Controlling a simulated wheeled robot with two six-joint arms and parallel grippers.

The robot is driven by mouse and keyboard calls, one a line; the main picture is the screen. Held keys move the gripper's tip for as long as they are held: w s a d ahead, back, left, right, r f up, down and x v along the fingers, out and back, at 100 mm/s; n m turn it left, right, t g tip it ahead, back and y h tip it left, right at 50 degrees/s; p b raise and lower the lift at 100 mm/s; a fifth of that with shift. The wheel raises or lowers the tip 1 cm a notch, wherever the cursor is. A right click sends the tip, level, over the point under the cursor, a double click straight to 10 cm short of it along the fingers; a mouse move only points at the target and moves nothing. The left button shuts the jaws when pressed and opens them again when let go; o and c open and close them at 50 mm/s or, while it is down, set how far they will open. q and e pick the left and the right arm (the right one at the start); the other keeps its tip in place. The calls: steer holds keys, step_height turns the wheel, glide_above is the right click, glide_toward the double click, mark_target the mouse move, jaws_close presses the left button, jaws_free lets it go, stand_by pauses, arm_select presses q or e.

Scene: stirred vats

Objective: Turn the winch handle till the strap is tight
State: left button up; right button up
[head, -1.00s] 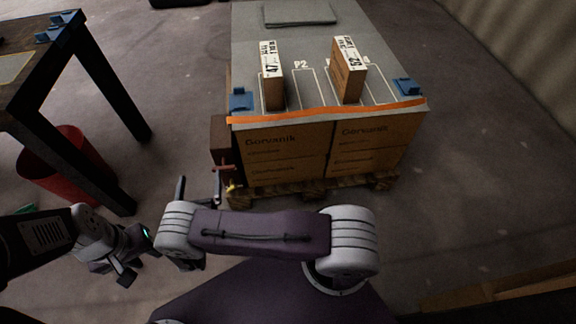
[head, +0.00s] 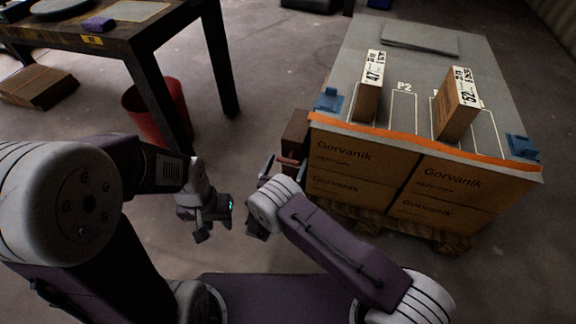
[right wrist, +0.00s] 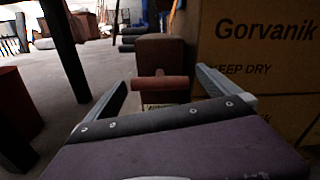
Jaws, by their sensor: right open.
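The winch (head: 296,128) is a brown box at the left front corner of the loaded pallet, and it also shows in the right wrist view (right wrist: 160,50). Its red-brown handle grip (head: 290,161) lies crosswise in the right wrist view (right wrist: 150,84). My right gripper (head: 281,168) is open, with its fingers spread to either side of the handle in the right wrist view; neither visibly touches it. The orange strap (head: 400,141) runs along the front top edge of the cartons; its tension cannot be told. My left gripper (head: 213,231) looks open and empty, left of the right gripper.
Gorvanik cartons (head: 363,160) stand on a wooden pallet (head: 390,226), close beside my right gripper. Two small boxes (head: 366,100) (head: 455,117) stand on top. A dark table (head: 150,35) and a red bin (head: 150,115) are at the left. Floor between bin and pallet is clear.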

steer(key=shift+w+d, duration=0.1)
steer(key=shift+w, duration=0.25)
steer(key=shift+c, duration=0.3)
steer(key=c, duration=1.1)
